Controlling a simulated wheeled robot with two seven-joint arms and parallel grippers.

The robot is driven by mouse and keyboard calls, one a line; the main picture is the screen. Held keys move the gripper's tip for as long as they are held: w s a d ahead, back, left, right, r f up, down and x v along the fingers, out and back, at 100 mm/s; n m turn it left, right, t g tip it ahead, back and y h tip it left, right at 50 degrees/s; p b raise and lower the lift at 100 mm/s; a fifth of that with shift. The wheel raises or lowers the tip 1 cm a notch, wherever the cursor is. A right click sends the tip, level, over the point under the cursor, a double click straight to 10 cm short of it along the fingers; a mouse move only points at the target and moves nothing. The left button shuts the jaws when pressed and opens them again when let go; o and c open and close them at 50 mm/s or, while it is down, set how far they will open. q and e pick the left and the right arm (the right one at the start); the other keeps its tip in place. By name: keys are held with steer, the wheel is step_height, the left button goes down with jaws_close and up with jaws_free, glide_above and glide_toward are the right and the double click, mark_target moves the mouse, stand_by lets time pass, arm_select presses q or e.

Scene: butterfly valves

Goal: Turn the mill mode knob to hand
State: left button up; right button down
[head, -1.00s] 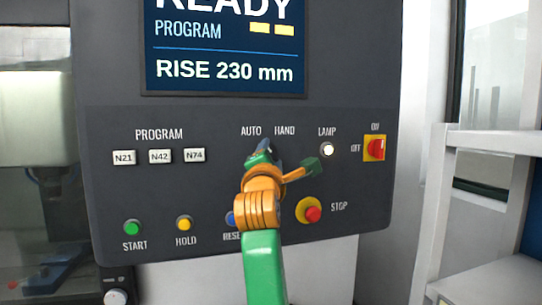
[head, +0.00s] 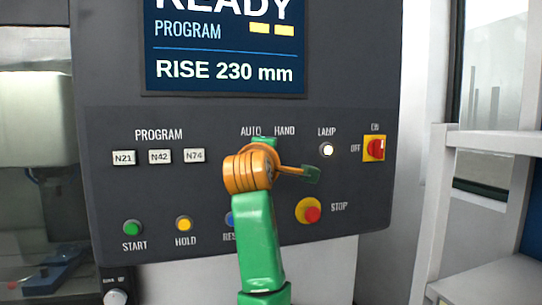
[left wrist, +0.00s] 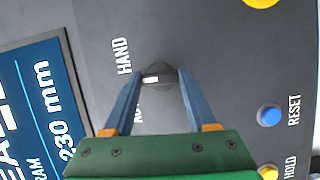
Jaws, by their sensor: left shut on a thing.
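The mill mode knob (left wrist: 160,84) is a dark round knob with a white mark, seen between my left fingers in the left wrist view. The mark faces picture-left, towards the side of the labels; I cannot tell exactly which label it points to. The HAND label (left wrist: 123,56) is clear there, while AUTO is partly behind a finger. My left gripper (left wrist: 158,76) is shut on the knob with its blue fingers on either side. In the head view my left gripper (head: 264,141) is just under the AUTO (head: 251,132) and HAND labels and hides the knob. My right gripper is not in view.
Around the knob are the lit lamp button (head: 327,150), red power switch (head: 375,148), red stop button (head: 312,213) and white program buttons (head: 160,156). The blue reset button (left wrist: 269,116) is near my left arm. A screen (head: 222,50) is above.

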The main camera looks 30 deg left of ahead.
arm_select(q)
steer(key=m, duration=0.1)
steer(key=m+g, duration=0.1)
steer(key=m, duration=0.1)
steer(key=shift+r+m+g, duration=0.25)
steer(key=shift+m+g, duration=0.15)
stand_by(0.5)
steer(key=o, duration=1.1)
steer(key=shift+o, duration=1.3)
steer(key=shift+w+a+f, duration=0.1)
steer(key=shift+a, duration=0.05)
